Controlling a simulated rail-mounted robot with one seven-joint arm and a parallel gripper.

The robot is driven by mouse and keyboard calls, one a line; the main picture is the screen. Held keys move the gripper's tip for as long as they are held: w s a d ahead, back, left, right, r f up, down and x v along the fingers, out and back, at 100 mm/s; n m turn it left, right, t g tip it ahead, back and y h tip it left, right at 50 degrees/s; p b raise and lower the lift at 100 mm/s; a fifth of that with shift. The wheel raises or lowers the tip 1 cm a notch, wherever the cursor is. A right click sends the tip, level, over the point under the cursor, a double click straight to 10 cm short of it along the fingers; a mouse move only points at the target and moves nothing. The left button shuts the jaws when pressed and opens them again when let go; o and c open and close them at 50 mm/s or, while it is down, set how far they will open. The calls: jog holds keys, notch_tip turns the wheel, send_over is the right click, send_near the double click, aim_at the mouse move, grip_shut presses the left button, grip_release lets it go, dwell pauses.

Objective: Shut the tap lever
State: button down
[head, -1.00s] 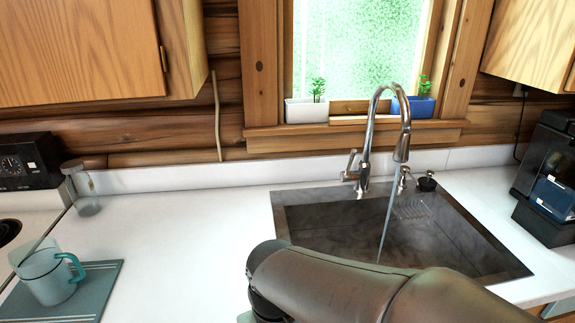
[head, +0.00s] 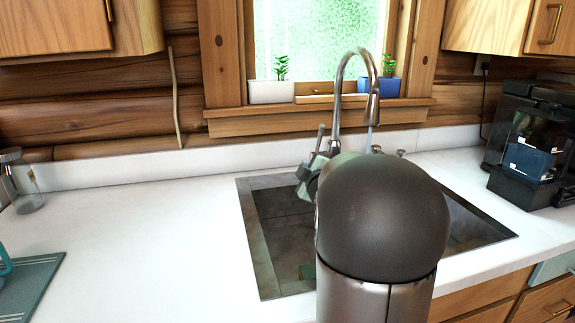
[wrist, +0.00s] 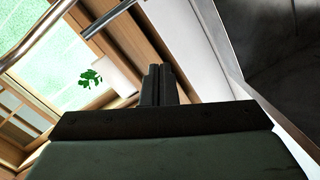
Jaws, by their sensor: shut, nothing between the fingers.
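The chrome tap (head: 341,85) rises at the back of the sink, its spout arched to the right. A thin stream of water (head: 369,136) shows below the spout, then goes behind my arm. The tap lever (head: 320,138) stands nearly upright on the left of the tap's base. My gripper (head: 307,172) is close to the lever in the head view, partly hidden by my arm; I cannot tell whether they touch. In the wrist view my gripper's fingers (wrist: 158,84) are shut together and empty. Chrome bars of the tap (wrist: 36,36) cross the upper left there.
The dark sink (head: 268,240) is set in the white counter (head: 150,225). A white planter (head: 271,92) and a blue planter (head: 379,86) stand on the window sill. A black coffee machine (head: 525,140) is on the right, a glass jar (head: 22,185) on the left.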

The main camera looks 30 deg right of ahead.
aim_at(318, 145)
jog(key=s+d+n+t+y+b, duration=0.4)
jog(key=d+n+t, duration=0.3)
jog(key=d+n, duration=0.35)
jog(key=x, duration=0.9)
jog(key=shift+w+m+h, duration=0.3)
jog(key=shift+w+m, duration=0.15)
jog(key=shift+w, duration=0.05)
jog(key=shift+f, duration=0.15)
